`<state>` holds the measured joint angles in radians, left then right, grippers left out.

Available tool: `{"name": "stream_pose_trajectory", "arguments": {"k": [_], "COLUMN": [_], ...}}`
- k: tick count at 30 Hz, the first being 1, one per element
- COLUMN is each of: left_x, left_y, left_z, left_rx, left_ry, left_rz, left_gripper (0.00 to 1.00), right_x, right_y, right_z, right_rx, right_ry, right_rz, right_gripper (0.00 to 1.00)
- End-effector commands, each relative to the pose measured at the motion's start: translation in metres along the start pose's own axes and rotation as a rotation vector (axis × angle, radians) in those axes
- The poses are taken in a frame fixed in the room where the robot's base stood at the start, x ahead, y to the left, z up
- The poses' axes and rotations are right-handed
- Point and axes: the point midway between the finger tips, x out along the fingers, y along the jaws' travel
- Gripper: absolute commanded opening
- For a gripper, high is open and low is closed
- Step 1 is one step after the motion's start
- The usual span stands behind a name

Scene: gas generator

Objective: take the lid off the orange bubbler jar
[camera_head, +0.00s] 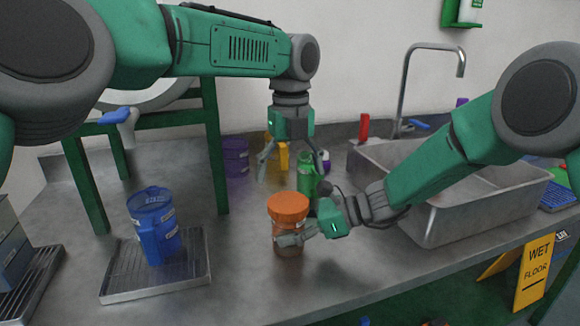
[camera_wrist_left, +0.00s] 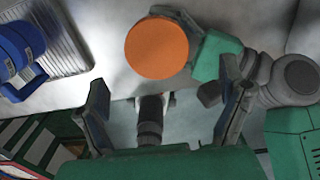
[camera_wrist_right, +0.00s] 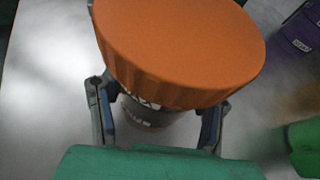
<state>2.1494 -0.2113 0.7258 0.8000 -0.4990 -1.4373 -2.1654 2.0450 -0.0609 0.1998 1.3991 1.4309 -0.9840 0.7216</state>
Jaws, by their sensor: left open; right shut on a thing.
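The orange bubbler jar (camera_head: 288,246) stands upright on the steel counter with its orange lid (camera_head: 288,206) on top. My right gripper (camera_head: 287,240) is shut on the jar's body, below the lid, with a finger on each side in the right wrist view (camera_wrist_right: 155,115). The lid fills the top of that view (camera_wrist_right: 185,45). My left gripper (camera_head: 293,165) is open and empty, pointing down, above and behind the jar. In the left wrist view the round lid (camera_wrist_left: 157,48) lies beyond the open fingers, apart from them.
A green jar (camera_head: 307,178) stands behind the orange jar, with yellow (camera_head: 277,155) and purple (camera_head: 236,157) containers farther back. A blue jug (camera_head: 154,222) stands on a drain tray (camera_head: 195,281) at left. A steel sink (camera_head: 450,220) is at right.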

Motion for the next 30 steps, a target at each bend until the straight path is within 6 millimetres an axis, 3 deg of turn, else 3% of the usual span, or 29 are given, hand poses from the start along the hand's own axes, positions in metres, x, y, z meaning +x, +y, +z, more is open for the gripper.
{"name": "stream_pose_trajectory", "arguments": {"k": [6,12,23,27,28,30], "left_x": [0.036,0.058,0.063,0.063,0.063,0.063], "left_y": [0.001,0.001,0.0,0.0,0.0,0.0], "left_z": [-0.001,0.0,0.0,0.0,0.0,0.0], "left_rx": [-0.001,-0.003,-0.004,-0.004,-0.003,-0.003], "left_ry": [0.003,0.003,0.0,0.001,0.001,0.001], "left_rz": [0.001,0.0,-0.001,-0.001,-0.001,-0.002], "left_gripper": [0.89,0.89,0.89,0.43,0.36,0.35], "right_x": [0.0,0.0,0.0,0.0,0.0,0.001], "right_y": [0.0,0.0,0.0,0.0,0.0,0.0], "right_z": [-0.001,-0.001,-0.001,0.0,0.0,0.0], "right_rx": [0.001,0.0,0.0,0.0,0.0,0.0], "right_ry": [0.001,0.001,0.001,0.001,0.001,0.0], "right_rz": [-0.001,-0.001,-0.001,0.0,0.0,0.001], "right_gripper": [0.0,0.0,0.0,0.0,0.0,0.0]}}
